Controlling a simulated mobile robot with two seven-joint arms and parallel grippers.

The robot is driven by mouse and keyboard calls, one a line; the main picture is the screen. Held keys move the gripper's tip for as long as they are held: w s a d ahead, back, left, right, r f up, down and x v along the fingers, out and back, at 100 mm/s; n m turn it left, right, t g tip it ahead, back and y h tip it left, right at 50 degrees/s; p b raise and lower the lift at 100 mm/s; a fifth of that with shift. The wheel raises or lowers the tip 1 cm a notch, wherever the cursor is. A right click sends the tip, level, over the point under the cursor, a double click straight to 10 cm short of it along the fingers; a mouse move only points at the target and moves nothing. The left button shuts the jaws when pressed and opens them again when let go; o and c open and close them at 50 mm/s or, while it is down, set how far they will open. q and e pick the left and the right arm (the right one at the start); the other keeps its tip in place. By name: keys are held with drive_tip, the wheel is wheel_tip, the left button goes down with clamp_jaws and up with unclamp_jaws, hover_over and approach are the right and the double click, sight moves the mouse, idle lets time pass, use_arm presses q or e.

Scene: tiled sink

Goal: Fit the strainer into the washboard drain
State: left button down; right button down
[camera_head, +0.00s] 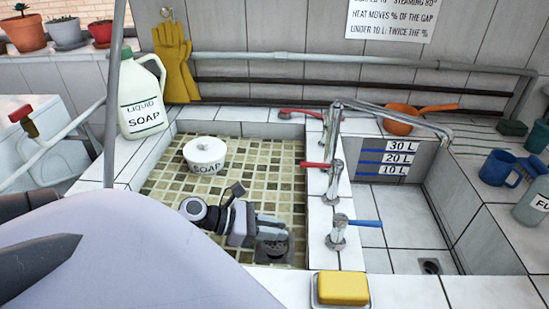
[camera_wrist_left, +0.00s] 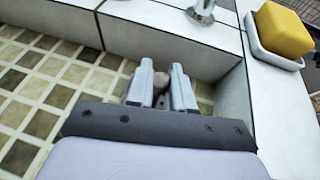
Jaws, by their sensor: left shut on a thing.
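My left gripper (camera_head: 281,228) reaches down into the mosaic-tiled left basin, near its front right corner. Its fingers, also in the left wrist view (camera_wrist_left: 161,77), are closed around a small rounded grey-brown piece, which looks like part of the strainer (camera_wrist_left: 161,86). The fingers and palm hide most of it. My right gripper is not in view.
A white soap pot (camera_head: 205,155) stands farther back in the mosaic basin. Taps with red (camera_head: 316,165) and blue (camera_head: 365,224) levers line the divider. A yellow soap bar (camera_head: 343,288) sits on the front ledge. The right basin has its own drain (camera_head: 430,266).

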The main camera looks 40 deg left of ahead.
sight(274, 244)
use_arm(q)
drive_tip(key=shift+f, duration=1.7)
drive_tip(key=shift+f+b, duration=0.15)
drive_tip(key=shift+b, duration=0.2)
drive_tip(key=c, duration=1.4)
unclamp_jaws()
drive_tip(key=shift+f, duration=0.1)
drive_tip(key=o, duration=0.4)
drive_tip(key=shift+r, duration=0.2)
drive_tip(key=shift+s+r, duration=0.1)
drive_tip(key=b+v, duration=0.1)
drive_tip(key=v, duration=1.1)
